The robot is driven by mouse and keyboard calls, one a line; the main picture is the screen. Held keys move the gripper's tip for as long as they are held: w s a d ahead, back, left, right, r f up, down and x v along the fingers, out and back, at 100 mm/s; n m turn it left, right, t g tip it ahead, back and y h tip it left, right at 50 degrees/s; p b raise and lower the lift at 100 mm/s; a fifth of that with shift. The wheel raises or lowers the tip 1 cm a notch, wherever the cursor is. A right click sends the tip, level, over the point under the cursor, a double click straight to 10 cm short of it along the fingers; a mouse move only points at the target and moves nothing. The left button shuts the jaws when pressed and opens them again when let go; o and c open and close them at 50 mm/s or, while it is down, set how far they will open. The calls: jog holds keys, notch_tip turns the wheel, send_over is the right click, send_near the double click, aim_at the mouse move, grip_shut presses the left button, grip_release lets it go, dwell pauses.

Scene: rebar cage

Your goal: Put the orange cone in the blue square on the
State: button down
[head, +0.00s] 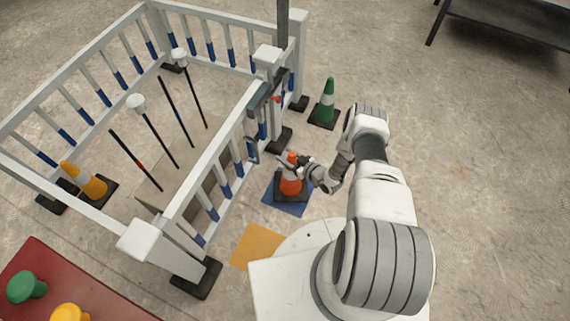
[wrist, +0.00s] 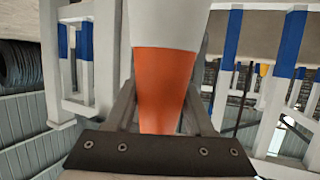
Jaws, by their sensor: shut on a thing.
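The orange cone (head: 291,183), with a white band and a black square base, stands upright over the blue square (head: 285,206) on the floor. Part of the blue shows in front of and beside the base; I cannot tell whether the base touches the floor. My gripper (head: 293,164) is shut on the cone near its top. In the wrist view the cone's orange and white body (wrist: 164,85) fills the middle between the fingers.
The white fence (head: 215,165) with blue bands stands just left of the cone. A green cone (head: 326,105) is behind, a yellow cone (head: 85,181) stands inside the fence. A yellow-orange floor square (head: 257,246) lies in front. A red table (head: 75,290) is at lower left.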

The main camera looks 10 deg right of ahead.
jog(key=shift+w+a+f, duration=0.1)
jog(key=shift+a+f, duration=0.2)
jog(key=shift+a, duration=0.05)
jog(key=shift+f+b, duration=1.1)
jog(key=shift+f, duration=0.85)
jog(key=shift+c, duration=1.4)
grip_release()
jog(key=shift+f, duration=0.1)
jog(key=shift+r, duration=0.2)
jog(key=shift+d, duration=0.1)
